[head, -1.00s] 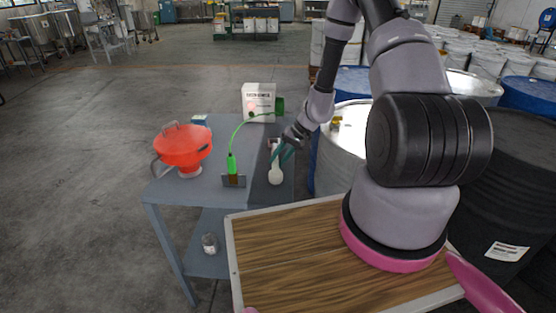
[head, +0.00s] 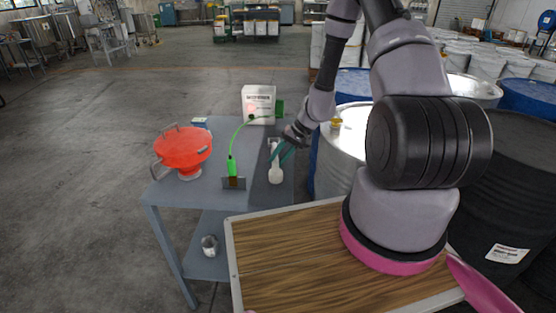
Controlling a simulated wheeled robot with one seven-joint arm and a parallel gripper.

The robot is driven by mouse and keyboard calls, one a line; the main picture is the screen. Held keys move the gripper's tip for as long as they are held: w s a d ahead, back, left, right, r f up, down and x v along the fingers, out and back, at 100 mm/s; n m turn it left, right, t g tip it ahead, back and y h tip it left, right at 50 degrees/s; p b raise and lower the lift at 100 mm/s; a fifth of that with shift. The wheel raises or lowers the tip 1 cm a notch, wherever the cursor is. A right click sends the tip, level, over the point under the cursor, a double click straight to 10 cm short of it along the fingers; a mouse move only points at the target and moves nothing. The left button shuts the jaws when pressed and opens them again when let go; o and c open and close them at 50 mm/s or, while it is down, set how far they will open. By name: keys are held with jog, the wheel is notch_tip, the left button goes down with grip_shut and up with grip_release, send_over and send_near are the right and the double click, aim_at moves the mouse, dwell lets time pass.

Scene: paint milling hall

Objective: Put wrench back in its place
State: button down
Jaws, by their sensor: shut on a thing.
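A pale, long thing with a rounded near end (head: 275,175), which I take to be the wrench, is at the right side of the grey table (head: 210,205). My gripper (head: 279,154), with teal fingers, reaches down from the right and is shut on its upper part. The fingers hide some of it, and I cannot tell whether it touches the tabletop. Just left of it is a small dark bracket (head: 240,184) with a bright green handle (head: 232,165) upright at it. A green cord runs from there toward a white box (head: 258,104) at the back.
An orange-red funnel-like bowl (head: 183,148) stands at the table's left. A small metal can (head: 209,245) is on the lower shelf. A white-topped drum (head: 345,135) stands close at the right. A wood-topped tray (head: 290,255) fills the near side. Floor is free at left.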

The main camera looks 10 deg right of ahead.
jog(key=shift+f, duration=0.75)
dwell(0.8)
jog(key=c, duration=0.5)
grip_release()
jog(key=shift+f, duration=0.1)
jog(key=shift+c, duration=0.2)
jog(key=shift+d, duration=0.1)
jog(key=w+v, duration=0.1)
jog(key=v, duration=0.9)
jog(key=shift+s+r, duration=0.4)
jog(key=shift+s, duration=0.05)
jog(key=shift+d, duration=0.15)
